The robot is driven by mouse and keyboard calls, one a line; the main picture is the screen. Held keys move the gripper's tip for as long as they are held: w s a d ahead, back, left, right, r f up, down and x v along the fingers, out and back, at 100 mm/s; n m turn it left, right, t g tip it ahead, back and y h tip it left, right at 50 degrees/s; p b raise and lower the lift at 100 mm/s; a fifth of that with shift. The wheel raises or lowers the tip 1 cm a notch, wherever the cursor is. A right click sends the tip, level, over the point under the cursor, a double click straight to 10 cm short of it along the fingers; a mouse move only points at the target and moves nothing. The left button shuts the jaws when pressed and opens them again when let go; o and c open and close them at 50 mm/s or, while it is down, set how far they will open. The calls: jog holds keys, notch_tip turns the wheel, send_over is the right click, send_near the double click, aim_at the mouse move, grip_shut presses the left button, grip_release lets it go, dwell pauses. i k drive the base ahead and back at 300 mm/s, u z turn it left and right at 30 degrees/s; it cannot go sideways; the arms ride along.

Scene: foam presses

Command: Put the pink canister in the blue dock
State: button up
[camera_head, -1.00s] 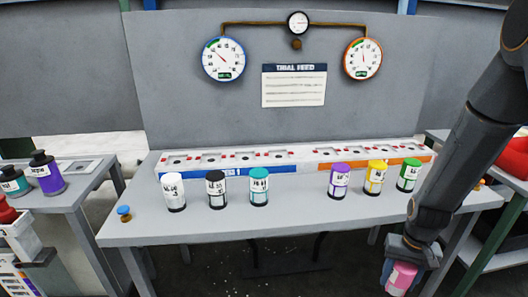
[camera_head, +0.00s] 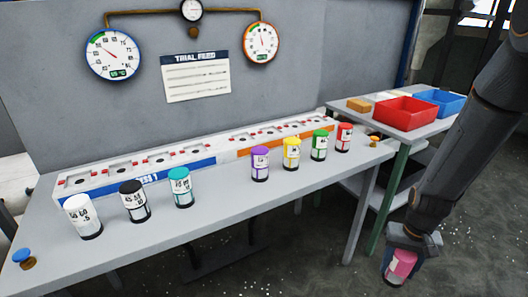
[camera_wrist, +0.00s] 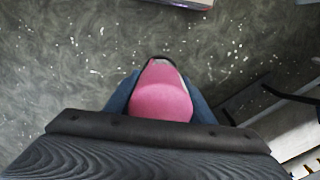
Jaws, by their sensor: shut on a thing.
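The pink canister (camera_head: 400,266) is held in my gripper (camera_head: 399,264) at the lower right, low beside the table and above the floor. In the wrist view the pink canister (camera_wrist: 162,92) shows between blue fingers, shut on it. The blue dock (camera_head: 185,166) is the blue-fronted left part of the long white rack at the back of the table. Its slots look empty. My gripper is well to the right of the dock and apart from it.
On the table (camera_head: 230,218) stand white (camera_head: 83,216), black (camera_head: 134,201), teal (camera_head: 180,187), purple (camera_head: 260,164), yellow (camera_head: 291,153), green (camera_head: 319,145) and red (camera_head: 344,137) canisters. The orange dock (camera_head: 285,142) adjoins the blue one. A red bin (camera_head: 405,113) and blue bin (camera_head: 440,102) stand on a side table.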

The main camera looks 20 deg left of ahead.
aim_at(79, 182)
jog(key=k, duration=0.8)
jog(key=u, duration=1.65)
